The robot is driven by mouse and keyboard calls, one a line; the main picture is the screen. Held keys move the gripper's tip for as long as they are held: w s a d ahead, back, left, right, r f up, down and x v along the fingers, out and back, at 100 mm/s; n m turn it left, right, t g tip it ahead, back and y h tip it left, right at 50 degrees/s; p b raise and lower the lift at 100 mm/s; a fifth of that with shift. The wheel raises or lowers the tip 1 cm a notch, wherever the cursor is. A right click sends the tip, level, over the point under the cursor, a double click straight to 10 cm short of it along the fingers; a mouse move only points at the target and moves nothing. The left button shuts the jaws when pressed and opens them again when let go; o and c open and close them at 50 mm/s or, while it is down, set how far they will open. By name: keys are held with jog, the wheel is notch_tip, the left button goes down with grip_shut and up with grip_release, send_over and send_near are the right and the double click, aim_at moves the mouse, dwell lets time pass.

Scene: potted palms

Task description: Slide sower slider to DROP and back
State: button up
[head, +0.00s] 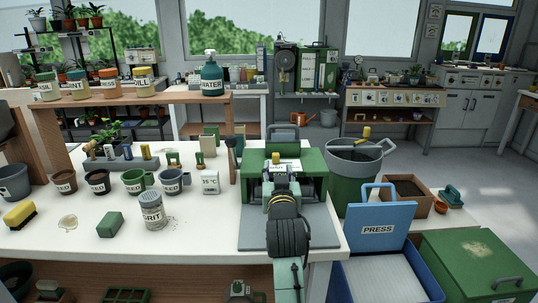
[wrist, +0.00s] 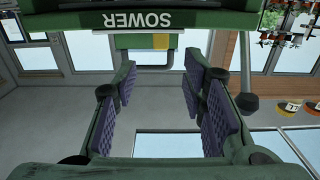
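The sower (head: 315,185) is a green box unit on a grey base at the right end of the bench. A yellow knob (head: 276,158) stands on it above a white label reading SHUT; lettering below is partly hidden by my arm. In the wrist view the green SOWER bar (wrist: 200,20) crosses the top, with a pale plate and a yellow block (wrist: 160,41) under it. My gripper (wrist: 160,75) is open, its purple-padded fingers spread with nothing between them, the yellow block beyond their tips. In the head view my gripper (head: 283,188) is in front of the sower, largely hidden by my wrist.
A GRIT shaker (head: 152,212), green sponge (head: 110,224) and temperature display (head: 210,182) stand left of the sower. A grey-green bin (head: 352,180) and a blue PRESS box (head: 378,228) stand to its right.

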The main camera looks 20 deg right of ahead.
aim_at(276, 156)
jog(key=p+x, duration=0.2)
jog(key=x, duration=0.6)
jog(key=shift+w+r+p, duration=0.15)
jog(key=shift+w+p, duration=0.15)
jog(key=shift+w, duration=0.05)
jog(key=shift+x, duration=0.8)
jog(key=shift+c, duration=0.2)
grip_shut()
